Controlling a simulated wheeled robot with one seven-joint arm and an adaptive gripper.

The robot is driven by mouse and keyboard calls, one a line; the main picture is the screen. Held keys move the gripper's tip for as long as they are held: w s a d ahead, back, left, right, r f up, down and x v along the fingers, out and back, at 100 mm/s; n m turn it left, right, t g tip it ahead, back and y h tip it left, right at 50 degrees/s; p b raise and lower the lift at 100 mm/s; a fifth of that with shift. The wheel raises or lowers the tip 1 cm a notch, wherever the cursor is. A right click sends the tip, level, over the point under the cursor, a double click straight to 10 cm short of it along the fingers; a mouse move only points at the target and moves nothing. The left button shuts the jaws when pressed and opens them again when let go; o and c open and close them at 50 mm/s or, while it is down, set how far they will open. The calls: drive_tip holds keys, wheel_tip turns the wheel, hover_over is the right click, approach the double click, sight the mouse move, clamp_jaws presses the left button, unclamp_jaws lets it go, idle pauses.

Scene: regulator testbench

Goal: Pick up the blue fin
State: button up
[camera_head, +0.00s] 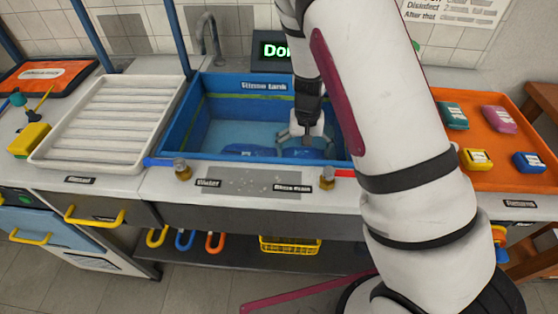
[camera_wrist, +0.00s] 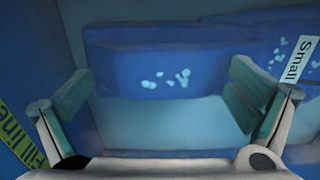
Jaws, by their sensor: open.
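My gripper (camera_head: 303,136) reaches down into the blue rinse tank (camera_head: 170,130), its fingers spread and empty. In the head view, two blue shapes lie low in the tank, one left of the gripper (camera_head: 248,150) and one under it (camera_head: 303,153). In the wrist view, a blue fin-like piece (camera_wrist: 150,60) with pale spots lies ahead, between the two open fingers (camera_wrist: 160,82). A second blue piece (camera_wrist: 270,50) with a "Small" label lies to its right, partly behind the right finger. I cannot tell whether the fingers touch either piece.
A white ribbed tray (camera_head: 110,118) stands left of the tank. An orange tray (camera_head: 490,180) at the right holds teal, pink, yellow and blue items. A tap (camera_head: 208,38) rises behind the tank. The tank walls closely surround my gripper.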

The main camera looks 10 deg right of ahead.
drive_tip(key=shift+c, duration=0.2)
drive_tip(key=c, duration=1.4)
drive_tip(key=shift+r, duration=0.1)
drive_tip(key=shift+c, duration=0.2)
